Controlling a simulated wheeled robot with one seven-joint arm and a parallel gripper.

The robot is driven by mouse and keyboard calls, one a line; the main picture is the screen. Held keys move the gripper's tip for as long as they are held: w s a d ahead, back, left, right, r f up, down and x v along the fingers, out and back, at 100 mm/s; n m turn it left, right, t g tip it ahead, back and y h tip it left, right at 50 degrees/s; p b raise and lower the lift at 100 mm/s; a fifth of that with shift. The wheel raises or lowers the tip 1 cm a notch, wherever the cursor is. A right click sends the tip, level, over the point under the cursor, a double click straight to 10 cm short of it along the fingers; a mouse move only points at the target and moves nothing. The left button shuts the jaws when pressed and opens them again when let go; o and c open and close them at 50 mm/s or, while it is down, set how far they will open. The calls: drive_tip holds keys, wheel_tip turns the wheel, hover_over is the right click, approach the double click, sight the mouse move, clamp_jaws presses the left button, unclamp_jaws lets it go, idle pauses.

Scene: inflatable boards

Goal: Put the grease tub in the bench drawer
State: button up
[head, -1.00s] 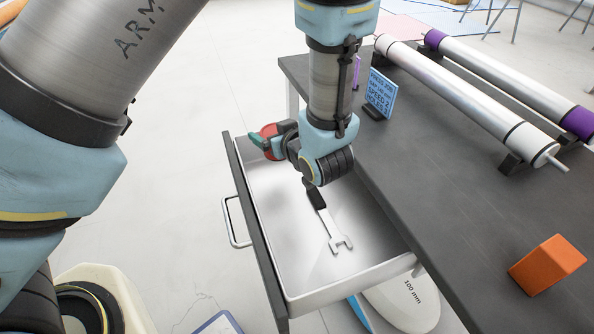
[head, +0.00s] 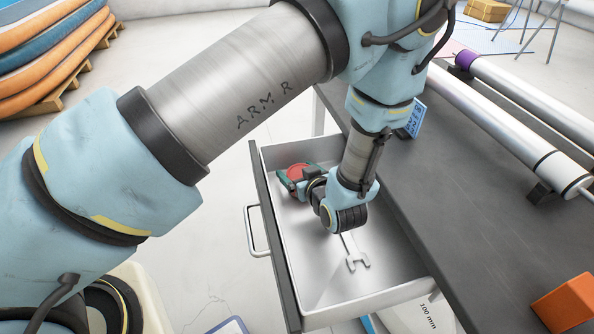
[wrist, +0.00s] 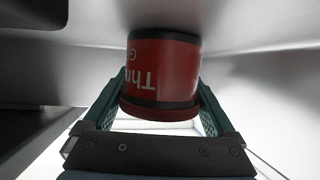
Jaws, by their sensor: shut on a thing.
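The grease tub (wrist: 163,70) is a red cylinder with dark bands and pale lettering, upside down in the wrist view. My gripper (wrist: 160,95) has its green fingers on both sides of the tub, shut on it. In the head view the tub (head: 298,171) shows as a red round top at the far left end of the open bench drawer (head: 318,290). My gripper (head: 297,180) is inside the drawer's outline there, low between its walls. Whether the tub touches the drawer floor cannot be told. My wrist hides part of the drawer.
A grey open-ended wrench (head: 357,262) lies in the drawer's middle. The dark bench top (head: 450,215) borders the drawer on the right, with metal rollers (head: 510,130), a blue sign (head: 416,118) and an orange block (head: 570,305). The drawer's near end is clear.

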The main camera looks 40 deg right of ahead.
drive_tip(key=shift+f, duration=0.15)
drive_tip(key=o, duration=1.3)
drive_tip(key=shift+c, duration=0.2)
drive_tip(key=shift+s+r, duration=0.15)
drive_tip(key=shift+r, duration=0.05)
drive_tip(key=b+v, duration=0.1)
drive_tip(key=v, duration=1)
drive_tip(key=shift+s+a+r, duration=0.1)
drive_tip(key=shift+s+r, duration=0.05)
drive_tip(key=shift+s, duration=0.2)
